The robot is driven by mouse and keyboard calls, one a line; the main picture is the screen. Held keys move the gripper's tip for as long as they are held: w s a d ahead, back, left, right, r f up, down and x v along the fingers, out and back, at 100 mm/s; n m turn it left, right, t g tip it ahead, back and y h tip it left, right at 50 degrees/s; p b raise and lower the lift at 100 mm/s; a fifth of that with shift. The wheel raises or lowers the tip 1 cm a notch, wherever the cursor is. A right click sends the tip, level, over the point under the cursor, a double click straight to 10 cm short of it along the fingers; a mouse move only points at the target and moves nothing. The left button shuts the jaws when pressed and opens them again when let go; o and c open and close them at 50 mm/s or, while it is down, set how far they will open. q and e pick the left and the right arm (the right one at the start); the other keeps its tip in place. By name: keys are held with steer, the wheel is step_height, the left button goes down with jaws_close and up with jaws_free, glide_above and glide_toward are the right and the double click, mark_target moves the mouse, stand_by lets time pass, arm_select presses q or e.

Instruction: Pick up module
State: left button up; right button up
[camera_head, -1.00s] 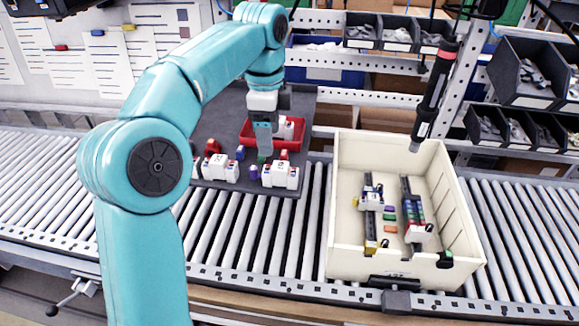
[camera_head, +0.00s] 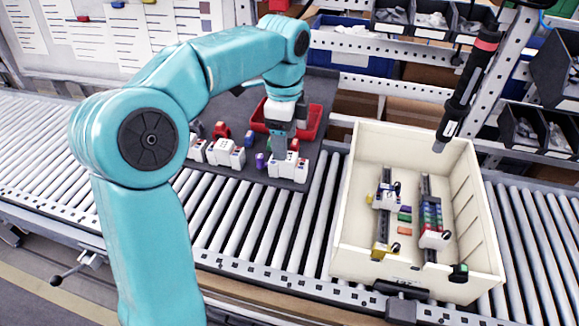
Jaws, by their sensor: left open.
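My left gripper (camera_head: 281,150) comes down from above at the right part of the grey mat (camera_head: 240,105). It is open. Its fingers are right at a white module (camera_head: 290,169) and partly cover it; I cannot tell whether they touch it. Another white module group (camera_head: 226,153) stands to the left on the mat, with a red part (camera_head: 221,131) behind it. A small purple part (camera_head: 260,160) lies just left of the gripper. A cream crate (camera_head: 352,240) to the right holds rails with modules (camera_head: 386,198). My right gripper is not in view.
A red tray (camera_head: 315,118) sits behind the gripper on the mat. Roller conveyor (camera_head: 255,215) is free in front of the mat. Black parts bins (camera_head: 535,130) stand at the right.

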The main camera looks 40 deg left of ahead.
mark_target(289, 155)
arm_select(q)
steer(key=shift+w+f, duration=0.15)
steer(key=shift+f, duration=0.4)
steer(key=f, duration=0.5)
steer(key=shift+w+d+p, duration=0.1)
steer(key=shift+d+p, duration=0.1)
steer(key=shift+p, duration=0.2)
steer(key=shift+w+f, duration=0.15)
steer(key=shift+f, duration=0.1)
steer(key=shift+s+d+r, duration=0.1)
steer(key=shift+s+r, duration=0.05)
steer(key=shift+s, duration=0.1)
steer(key=c, duration=1.2)
